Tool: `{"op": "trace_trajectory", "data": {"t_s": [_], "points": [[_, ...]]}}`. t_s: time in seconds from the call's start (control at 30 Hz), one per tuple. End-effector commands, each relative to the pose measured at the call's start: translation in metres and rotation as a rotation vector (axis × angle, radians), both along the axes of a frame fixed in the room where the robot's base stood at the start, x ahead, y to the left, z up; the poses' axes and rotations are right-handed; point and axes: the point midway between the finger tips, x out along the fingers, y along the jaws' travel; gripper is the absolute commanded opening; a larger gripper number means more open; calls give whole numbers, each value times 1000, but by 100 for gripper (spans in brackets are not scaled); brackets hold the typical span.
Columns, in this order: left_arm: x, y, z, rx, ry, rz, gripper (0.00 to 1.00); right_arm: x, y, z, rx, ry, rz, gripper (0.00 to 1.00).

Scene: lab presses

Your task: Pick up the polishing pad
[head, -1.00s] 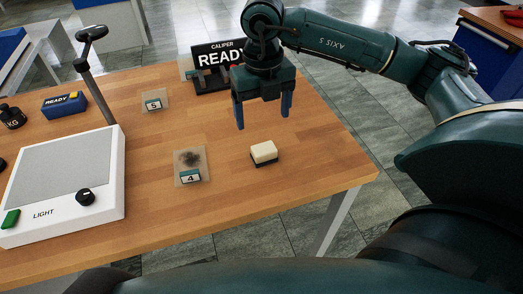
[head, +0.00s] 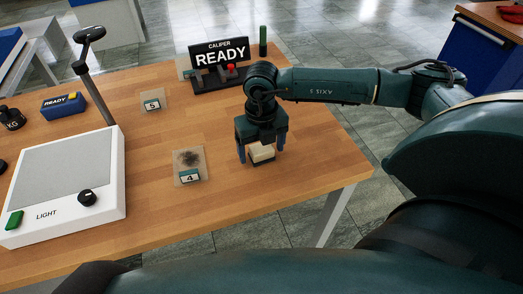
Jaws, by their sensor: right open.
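The polishing pad (head: 262,154) is a small block with a cream top and a dark base, lying on the wooden table near its front right edge. My right gripper (head: 261,156) is lowered over the pad, pointing down. Its jaws are open, with one blue finger at the left of the pad and the other at its right. The gripper body hides the far part of the pad. Whether the fingers touch it cannot be told. My left gripper is not in view.
Sample card 4 (head: 190,166) lies left of the pad, and card 5 (head: 152,102) farther back. A light box (head: 66,175) with a post stands at left. The caliper stand (head: 219,62) marked READY is behind the gripper. The table's right edge is close by.

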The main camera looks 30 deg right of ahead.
Motion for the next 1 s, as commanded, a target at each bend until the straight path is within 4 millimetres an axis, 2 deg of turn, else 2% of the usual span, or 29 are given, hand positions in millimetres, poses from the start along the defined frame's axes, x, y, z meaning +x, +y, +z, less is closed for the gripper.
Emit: {"op": "trace_trajectory", "data": {"t_s": [0.13,0.7,1.0], "points": [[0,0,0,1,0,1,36,0,0,0,0,0,0,78],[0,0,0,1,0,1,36,0,0,1,0,-1,0,32],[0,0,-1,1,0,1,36,1,0,6,1,-3,-1,31]]}}
